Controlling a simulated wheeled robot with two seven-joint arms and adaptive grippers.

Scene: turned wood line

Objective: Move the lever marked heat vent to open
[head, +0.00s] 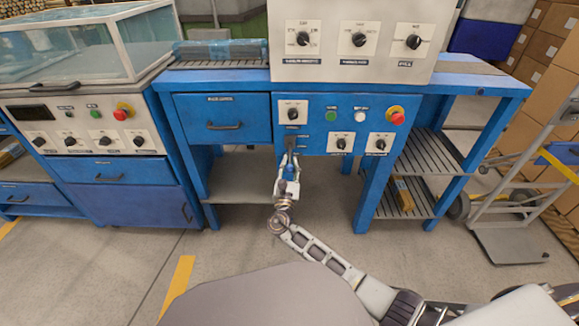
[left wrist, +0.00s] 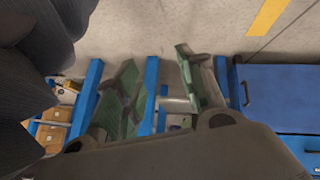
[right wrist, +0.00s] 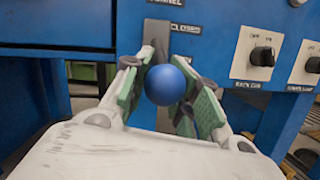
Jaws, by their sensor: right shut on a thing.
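A lever with a round blue knob (right wrist: 166,84) sticks out from a dark plate (right wrist: 156,38) on the blue machine front. A label reading "CLOSED" (right wrist: 185,28) is beside the plate; the label above is cut off, so I cannot read "heat vent". My right gripper (right wrist: 165,90) is shut on the knob, one green-padded finger on each side. In the head view this gripper (head: 290,160) is at the panel's lower edge, below the dark plate, and hides most of the lever. My left gripper (left wrist: 162,80) is open and empty, its fingers apart above the floor.
Dial plates (head: 342,138), a green button (head: 330,116) and a red stop button (head: 397,116) are right of the lever. A blue drawer (head: 224,118) is to its left. A hand truck (head: 515,215) stands at the right. The floor before the bench is clear.

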